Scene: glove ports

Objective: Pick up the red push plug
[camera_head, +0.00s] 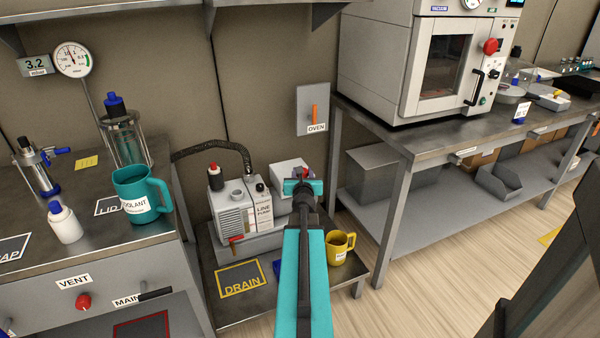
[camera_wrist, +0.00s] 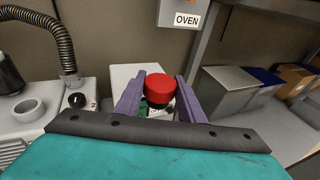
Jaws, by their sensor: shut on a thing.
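The red push plug (camera_wrist: 159,88) has a round red head with a dark part below it. In the wrist view it sits between the two purple fingers of my gripper (camera_wrist: 158,80), which is shut on it. In the head view my gripper (camera_head: 304,186) is over the pale box beside the line pump, and only a small bit of red shows at its fingers. My gripper and arm hide most of the plug there. I cannot tell whether the plug is clear of what lies under it.
The line pump (camera_head: 235,210) with its black hose stands left of my gripper. A yellow mug (camera_head: 340,246) is on the low bench to the right. The oven bench's leg (camera_head: 387,225) stands further right. The teal coolant jug (camera_head: 140,194) is on the left bench.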

